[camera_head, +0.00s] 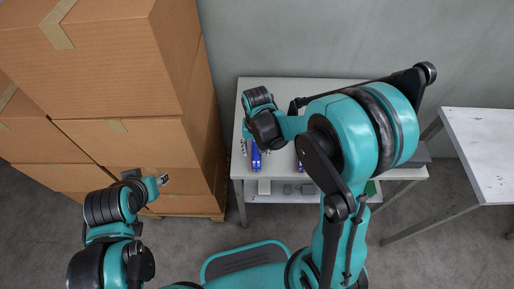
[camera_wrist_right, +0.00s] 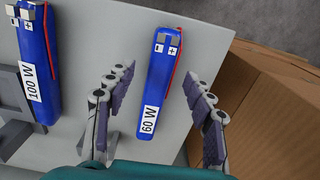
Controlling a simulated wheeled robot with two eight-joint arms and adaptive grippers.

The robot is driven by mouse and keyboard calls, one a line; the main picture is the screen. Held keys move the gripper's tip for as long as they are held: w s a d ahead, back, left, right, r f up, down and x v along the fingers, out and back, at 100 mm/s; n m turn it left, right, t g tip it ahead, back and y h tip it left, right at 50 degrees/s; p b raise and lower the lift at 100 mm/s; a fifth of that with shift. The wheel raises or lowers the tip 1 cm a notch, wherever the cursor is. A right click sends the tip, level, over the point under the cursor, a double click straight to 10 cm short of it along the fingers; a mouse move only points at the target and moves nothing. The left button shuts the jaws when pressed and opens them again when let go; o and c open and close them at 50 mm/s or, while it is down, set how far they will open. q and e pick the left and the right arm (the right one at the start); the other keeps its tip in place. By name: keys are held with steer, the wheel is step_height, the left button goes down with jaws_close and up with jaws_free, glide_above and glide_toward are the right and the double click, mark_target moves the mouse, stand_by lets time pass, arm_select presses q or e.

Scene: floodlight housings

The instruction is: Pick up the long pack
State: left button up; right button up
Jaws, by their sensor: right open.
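Two blue packs lie on the white table. The one labelled 60 W (camera_wrist_right: 155,85) lies between the spread fingers of my right gripper (camera_wrist_right: 160,100) in the right wrist view, with a gap on each side. The other, labelled 100 W (camera_wrist_right: 38,65), lies to its left and is cut off by the frame. In the head view a blue pack (camera_head: 256,157) shows below my right wrist, which mostly hides the right gripper. My left gripper (camera_head: 161,180) is away from the table, near the boxes; its fingers are too small to read.
The white table (camera_head: 238,195) stands against the grey wall. Stacked cardboard boxes (camera_head: 135,70) rise close to its left side and also show in the right wrist view (camera_wrist_right: 265,105). A second white table (camera_head: 485,150) stands at the right. Grey floor is open in front.

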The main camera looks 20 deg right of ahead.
step_height(320, 180, down, 2)
steer(key=shift+f+b, duration=0.25)
steer(key=shift+b, duration=0.1)
arm_select(q)
steer(key=shift+f, duration=0.6)
arm_select(e)
steer(key=shift+r, duration=0.1)
jaws_close()
steer(key=shift+r+p, duration=0.5)
steer(key=shift+r, duration=0.15)
steer(key=r+p, duration=0.1)
steer(key=r, duration=0.1)
steer(key=s+r+p, duration=0.1)
steer(key=shift+a+r, duration=0.1)
steer(key=shift+r, duration=0.3)
arm_select(q)
step_height(320, 180, up, 7)
steer(key=p, duration=0.3)
steer(key=shift+f+p, duration=0.2)
steer(key=shift+p, duration=0.2)
arm_select(e)
steer(key=s+r, duration=0.6)
steer(key=s, duration=0.4)
steer(key=shift+s+a, duration=0.25)
steer(key=shift+a, duration=0.2)
